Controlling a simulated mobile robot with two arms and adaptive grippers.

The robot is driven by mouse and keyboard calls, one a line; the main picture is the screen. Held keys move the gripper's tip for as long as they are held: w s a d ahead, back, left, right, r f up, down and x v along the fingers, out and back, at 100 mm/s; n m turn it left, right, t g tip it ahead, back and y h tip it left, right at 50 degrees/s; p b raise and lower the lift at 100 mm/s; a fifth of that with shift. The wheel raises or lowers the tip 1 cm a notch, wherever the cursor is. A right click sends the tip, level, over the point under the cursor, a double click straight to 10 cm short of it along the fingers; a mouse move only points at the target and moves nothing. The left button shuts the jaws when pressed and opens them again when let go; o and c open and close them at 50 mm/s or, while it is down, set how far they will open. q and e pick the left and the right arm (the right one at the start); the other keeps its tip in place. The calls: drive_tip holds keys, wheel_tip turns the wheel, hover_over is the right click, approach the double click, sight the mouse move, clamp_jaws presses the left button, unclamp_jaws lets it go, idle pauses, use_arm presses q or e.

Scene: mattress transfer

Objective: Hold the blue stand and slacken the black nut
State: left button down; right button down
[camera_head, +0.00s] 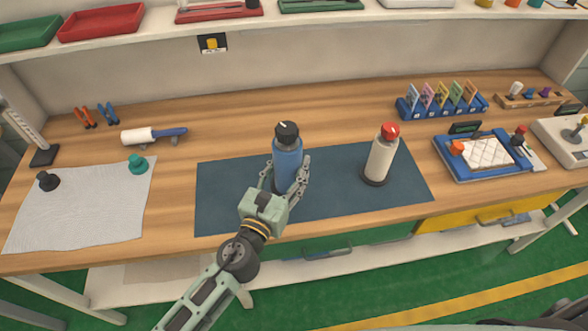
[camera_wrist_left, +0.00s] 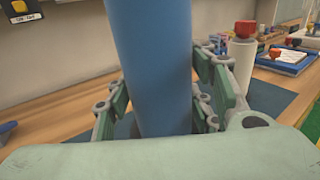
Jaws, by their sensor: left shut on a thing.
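The blue stand (camera_head: 287,163) is an upright blue cylinder on the dark blue mat (camera_head: 225,193). The black nut (camera_head: 287,133) sits on its top in the head view. My left gripper (camera_head: 284,185) is shut on the lower part of the blue stand. In the left wrist view the blue stand (camera_wrist_left: 150,65) rises between the fingers, and its top is out of frame. A white stand (camera_head: 381,160) with a red nut (camera_head: 388,130) and a dark base stands upright on the mat, to the right and apart. My right gripper is not in view.
A grey cloth (camera_head: 80,210) lies at left with a black knob (camera_head: 47,180) and a teal knob (camera_head: 137,163). A blue tray (camera_head: 468,173) and a blue rack (camera_head: 440,105) stand at right. A shelf (camera_head: 330,18) runs along the back. The mat between the two stands is clear.

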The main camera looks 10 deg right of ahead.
use_arm(q)
drive_tip(key=w+a, duration=0.4)
drive_tip(key=a, duration=0.2)
drive_tip(key=shift+a+r, duration=0.25)
drive_tip(key=shift+a, duration=0.15)
idle(0.7)
drive_tip(key=shift+f+b, duration=0.3)
drive_tip(key=shift+b, duration=0.2)
drive_tip(key=shift+f+b, duration=0.35)
drive_tip(key=shift+f+b, duration=1.05)
drive_tip(key=shift+f, duration=0.05)
drive_tip(key=shift+f+b, duration=3.7)
drive_tip(key=shift+f, duration=0.1)
drive_tip(key=shift+r, duration=0.15)
